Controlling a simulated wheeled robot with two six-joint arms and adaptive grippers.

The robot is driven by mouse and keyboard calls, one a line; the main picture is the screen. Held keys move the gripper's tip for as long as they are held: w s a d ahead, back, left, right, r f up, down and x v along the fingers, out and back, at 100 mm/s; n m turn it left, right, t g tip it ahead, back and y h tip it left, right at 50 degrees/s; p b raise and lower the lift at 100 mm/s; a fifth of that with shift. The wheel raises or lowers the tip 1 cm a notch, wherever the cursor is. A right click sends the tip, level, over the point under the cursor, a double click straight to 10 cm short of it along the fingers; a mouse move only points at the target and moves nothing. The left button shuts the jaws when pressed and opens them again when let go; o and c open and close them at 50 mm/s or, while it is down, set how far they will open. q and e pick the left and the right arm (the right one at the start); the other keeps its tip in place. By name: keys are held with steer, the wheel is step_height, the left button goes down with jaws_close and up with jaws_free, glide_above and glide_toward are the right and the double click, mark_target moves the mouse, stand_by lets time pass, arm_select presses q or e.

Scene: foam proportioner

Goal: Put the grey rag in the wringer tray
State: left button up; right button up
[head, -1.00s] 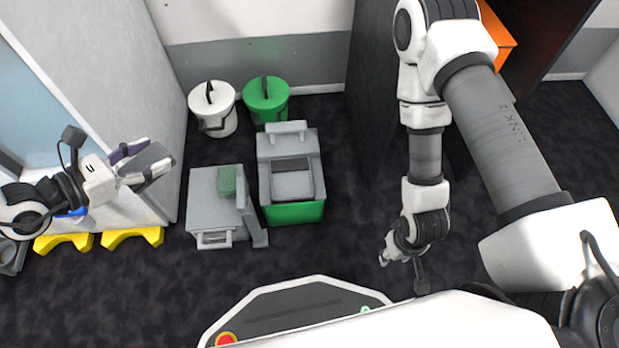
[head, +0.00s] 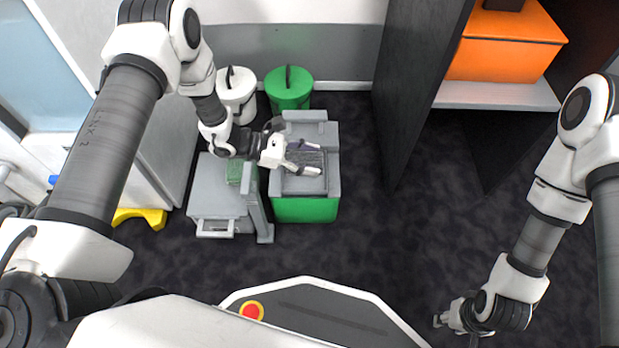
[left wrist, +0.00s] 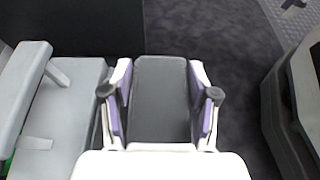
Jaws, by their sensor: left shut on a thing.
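The grey rag (left wrist: 161,98) is a flat dark grey piece in the left wrist view, between the two purple-lined fingers. In the head view my left gripper (head: 306,166) is shut on it, and the rag (head: 307,158) appears above the recessed grey top of a green-based unit (head: 305,209). That recess looks like the wringer tray (head: 303,186), partly hidden by the gripper and rag. I cannot tell the height between them. My right gripper (head: 440,320) is low at the lower right, away from the units, too small to read.
White (head: 238,90) and green (head: 288,88) buckets stand behind. An orange box (head: 505,45) sits on a shelf at right. Dark floor between is clear.

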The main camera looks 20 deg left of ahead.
mark_target(309, 179)
arm_select(q)
step_height(309, 179, down, 6)
steer(key=shift+r+b, duration=0.1)
steer(key=shift+b, duration=1.15)
steer(key=shift+r, duration=0.1)
steer(key=o, duration=1.2)
steer(key=shift+c, duration=0.2)
steer(key=shift+r, duration=0.15)
steer(key=p+v, duration=0.6)
steer(key=v, duration=0.6)
steer(key=shift+f, duration=0.25)
